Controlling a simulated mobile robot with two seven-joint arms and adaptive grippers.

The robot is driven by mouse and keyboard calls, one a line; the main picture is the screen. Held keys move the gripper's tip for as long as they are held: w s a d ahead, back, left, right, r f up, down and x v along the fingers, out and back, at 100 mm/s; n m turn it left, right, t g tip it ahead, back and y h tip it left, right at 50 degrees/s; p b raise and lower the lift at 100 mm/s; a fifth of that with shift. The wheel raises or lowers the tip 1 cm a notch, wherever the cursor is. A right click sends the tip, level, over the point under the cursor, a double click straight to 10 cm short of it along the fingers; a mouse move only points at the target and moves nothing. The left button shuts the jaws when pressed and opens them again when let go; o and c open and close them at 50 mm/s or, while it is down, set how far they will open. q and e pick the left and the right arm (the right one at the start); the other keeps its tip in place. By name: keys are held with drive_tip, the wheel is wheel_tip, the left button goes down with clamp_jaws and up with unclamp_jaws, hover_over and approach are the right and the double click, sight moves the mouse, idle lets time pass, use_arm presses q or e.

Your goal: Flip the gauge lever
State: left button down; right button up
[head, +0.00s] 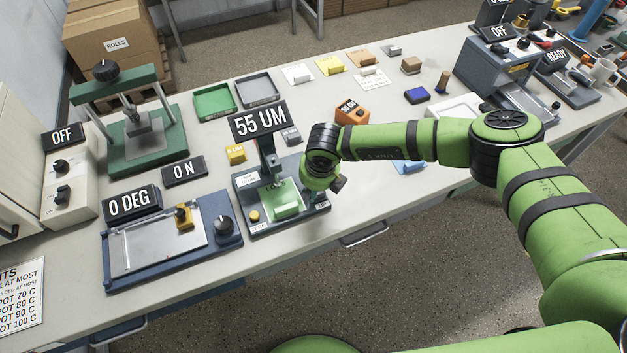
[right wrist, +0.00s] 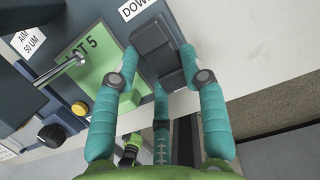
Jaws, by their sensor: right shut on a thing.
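The thickness gauge (head: 240,226) stands on the bench with a "55 UM" display (head: 258,121) above it. A green sheet (head: 285,203) lies on its base, and in the right wrist view this sheet (right wrist: 92,68) reads "LOT 5" under a metal probe (right wrist: 66,66). My right gripper (head: 334,184) is at the right side of the gauge. In the right wrist view its teal fingers (right wrist: 158,60) are closed around a dark block-shaped lever handle (right wrist: 152,38), beside a label ending in "DOW". The lever's pivot is hidden. My left gripper is not in view.
A blue coating bed (head: 150,245) with a "0 DEG" display stands left of the gauge. A green press (head: 140,140) is behind it. Green and grey trays (head: 213,102) and several small coloured blocks sit further back. The bench's front edge (head: 400,200) is close to my gripper.

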drive_tip(key=o, duration=1.2)
drive_tip(key=shift+c, duration=0.2)
drive_tip(key=v, duration=1.2)
drive_tip(key=shift+d, duration=0.1)
